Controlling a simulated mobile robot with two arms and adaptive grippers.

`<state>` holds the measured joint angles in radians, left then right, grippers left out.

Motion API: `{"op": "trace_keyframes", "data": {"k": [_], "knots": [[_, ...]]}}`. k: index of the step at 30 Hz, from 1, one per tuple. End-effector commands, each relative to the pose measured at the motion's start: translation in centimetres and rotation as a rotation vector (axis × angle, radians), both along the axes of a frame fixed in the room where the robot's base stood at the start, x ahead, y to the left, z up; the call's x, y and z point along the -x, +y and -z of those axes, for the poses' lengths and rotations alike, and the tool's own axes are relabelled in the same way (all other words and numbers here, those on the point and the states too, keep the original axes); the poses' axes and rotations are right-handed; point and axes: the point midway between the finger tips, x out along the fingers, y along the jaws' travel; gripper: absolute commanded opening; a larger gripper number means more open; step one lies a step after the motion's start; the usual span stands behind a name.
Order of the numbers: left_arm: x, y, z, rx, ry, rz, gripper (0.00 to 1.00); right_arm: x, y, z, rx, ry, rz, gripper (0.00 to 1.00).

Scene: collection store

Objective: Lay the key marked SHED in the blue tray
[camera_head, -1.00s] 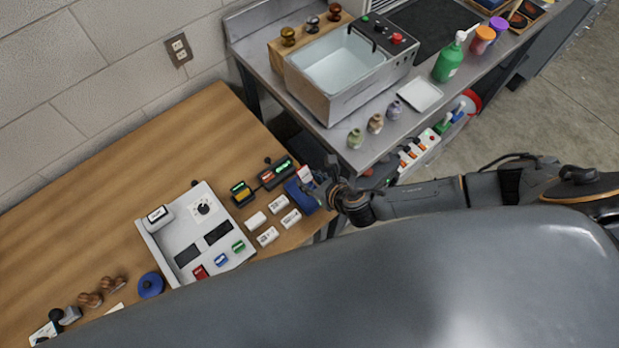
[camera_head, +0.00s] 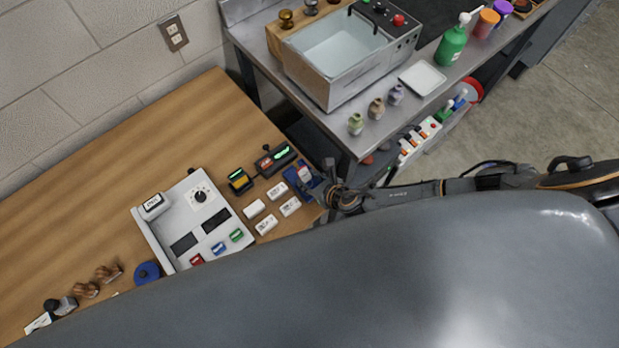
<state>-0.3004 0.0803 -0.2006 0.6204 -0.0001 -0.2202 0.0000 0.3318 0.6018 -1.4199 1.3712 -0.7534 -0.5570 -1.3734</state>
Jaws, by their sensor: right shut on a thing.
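The blue tray (camera_head: 317,194) is at the right end of the wooden table, small and partly hidden by my right gripper. My right gripper (camera_head: 316,184) is at the tray, low over its right side. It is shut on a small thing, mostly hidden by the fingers. A small white and red piece (camera_head: 304,172) shows at the fingertips, over the tray. Whether it touches the tray I cannot tell. No SHED marking can be read. My left gripper is not in view.
Several white labelled blocks (camera_head: 265,225) lie left of the tray. Two dark devices with green displays (camera_head: 274,158) stand behind it. A grey console (camera_head: 172,222) is further left. A metal bench with a sink (camera_head: 335,62) stands behind. The table's back left is clear.

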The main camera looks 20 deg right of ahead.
Motion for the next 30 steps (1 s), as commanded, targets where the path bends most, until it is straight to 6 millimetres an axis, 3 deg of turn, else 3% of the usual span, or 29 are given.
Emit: {"op": "trace_keyframes", "data": {"k": [10,11,15,30], "knots": [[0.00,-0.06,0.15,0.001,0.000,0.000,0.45,-0.01,0.02,0.20,0.000,0.000,0.000,0.11],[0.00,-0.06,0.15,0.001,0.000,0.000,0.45,-0.01,0.02,0.20,0.000,0.000,0.000,0.34],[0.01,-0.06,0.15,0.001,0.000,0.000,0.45,-0.01,0.02,0.20,0.000,0.000,0.000,0.59],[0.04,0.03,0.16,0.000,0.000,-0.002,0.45,0.96,-0.44,-0.58,0.001,0.001,0.001,0.59]]}}
